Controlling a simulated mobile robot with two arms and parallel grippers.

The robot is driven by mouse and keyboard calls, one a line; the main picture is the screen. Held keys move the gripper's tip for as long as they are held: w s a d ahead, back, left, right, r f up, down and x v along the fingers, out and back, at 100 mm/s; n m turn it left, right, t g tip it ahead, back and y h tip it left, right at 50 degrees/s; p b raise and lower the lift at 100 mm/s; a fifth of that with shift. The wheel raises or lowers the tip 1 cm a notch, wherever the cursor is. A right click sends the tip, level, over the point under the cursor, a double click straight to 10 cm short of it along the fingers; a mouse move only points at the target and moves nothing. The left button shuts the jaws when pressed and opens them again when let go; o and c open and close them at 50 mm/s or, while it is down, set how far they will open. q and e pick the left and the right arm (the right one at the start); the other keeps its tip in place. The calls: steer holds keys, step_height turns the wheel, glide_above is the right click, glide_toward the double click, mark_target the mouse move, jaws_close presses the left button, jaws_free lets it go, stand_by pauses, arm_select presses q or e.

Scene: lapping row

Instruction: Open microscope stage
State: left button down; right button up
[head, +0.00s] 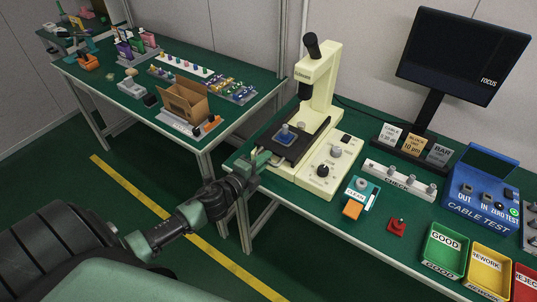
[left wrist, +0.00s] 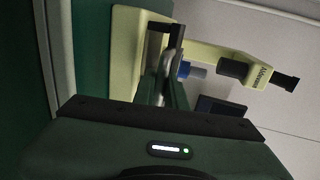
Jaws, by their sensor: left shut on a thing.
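The cream microscope (head: 322,80) stands on the green bench, and it also shows sideways in the left wrist view (left wrist: 215,52). Its dark stage (head: 275,142) carries a blue piece (head: 286,133), which shows in the left wrist view (left wrist: 190,70) too. My left gripper (head: 262,160) is at the stage's near left edge. It is shut on a pale stage handle (left wrist: 164,62), mostly hidden by the fingers. How far the stage is out cannot be told. My right gripper is not in view.
A knobbed control panel (head: 328,166) sits right of the stage. Further right are an orange-and-teal CLEAR device (head: 353,207), a CHECK block (head: 388,183), a blue cable tester (head: 480,200) and sorting bins (head: 447,243). A second bench with a cardboard box (head: 185,100) stands left. A floor gap separates the benches.

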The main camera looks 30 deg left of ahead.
arm_select(q)
steer(key=shift+s+f, duration=0.1)
steer(key=shift+f, duration=0.05)
steer(key=c, duration=1.7)
jaws_free()
steer(key=shift+o, duration=1.1)
steer(key=shift+s, duration=0.25)
steer(key=b+v, duration=0.1)
steer(key=v, duration=0.6)
steer(key=shift+s+r, duration=0.25)
steer(key=shift+s, duration=0.05)
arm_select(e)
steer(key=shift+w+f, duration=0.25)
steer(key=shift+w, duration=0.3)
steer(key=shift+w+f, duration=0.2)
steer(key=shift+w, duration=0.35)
